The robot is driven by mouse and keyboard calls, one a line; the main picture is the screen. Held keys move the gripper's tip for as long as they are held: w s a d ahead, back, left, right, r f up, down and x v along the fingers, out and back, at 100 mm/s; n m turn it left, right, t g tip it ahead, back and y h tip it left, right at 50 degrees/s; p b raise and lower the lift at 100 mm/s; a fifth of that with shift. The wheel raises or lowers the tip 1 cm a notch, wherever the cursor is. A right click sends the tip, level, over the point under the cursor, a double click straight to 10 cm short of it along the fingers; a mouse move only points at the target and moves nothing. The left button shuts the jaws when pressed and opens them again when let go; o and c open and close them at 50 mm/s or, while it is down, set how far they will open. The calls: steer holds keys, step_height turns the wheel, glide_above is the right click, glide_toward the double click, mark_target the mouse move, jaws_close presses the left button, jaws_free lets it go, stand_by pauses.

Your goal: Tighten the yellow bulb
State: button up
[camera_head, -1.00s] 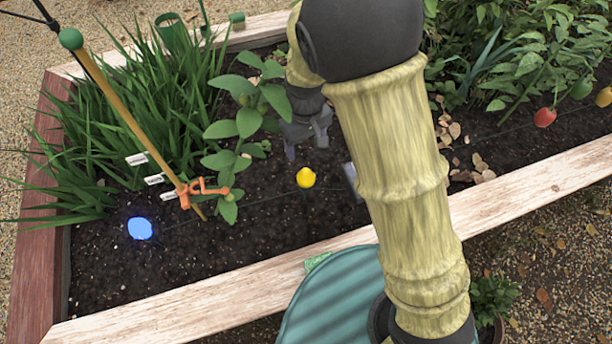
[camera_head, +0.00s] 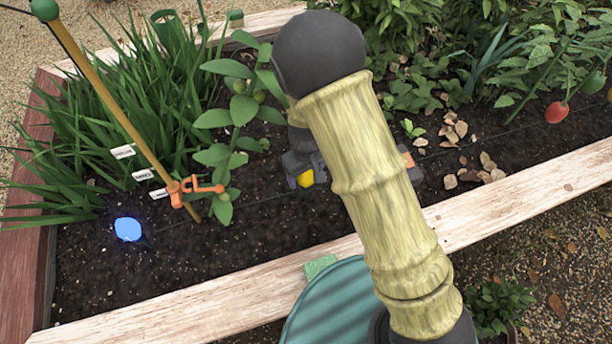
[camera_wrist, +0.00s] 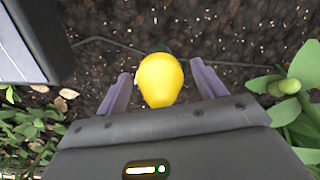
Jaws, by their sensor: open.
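The yellow bulb (camera_wrist: 160,80) stands between the two open fingers of my gripper (camera_wrist: 158,92) in the wrist view, with a gap of soil showing on each side. It is unlit. In the head view the yellow bulb (camera_head: 306,180) is partly hidden by my gripper (camera_head: 304,172), which is down at it. The bulb's socket is mostly hidden beneath it; a dark cable runs along the soil there. A blue bulb (camera_head: 128,229) glows on the same string at the left.
A bamboo cane (camera_head: 120,118) with an orange clip (camera_head: 190,188) stands left of my gripper, beside a leafy plant (camera_head: 232,115). The wooden bed edge (camera_head: 200,292) runs in front. Bare soil lies between.

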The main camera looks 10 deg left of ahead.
steer(key=shift+f, duration=0.15)
steer(key=c, duration=1)
steer(key=shift+o, duration=0.2)
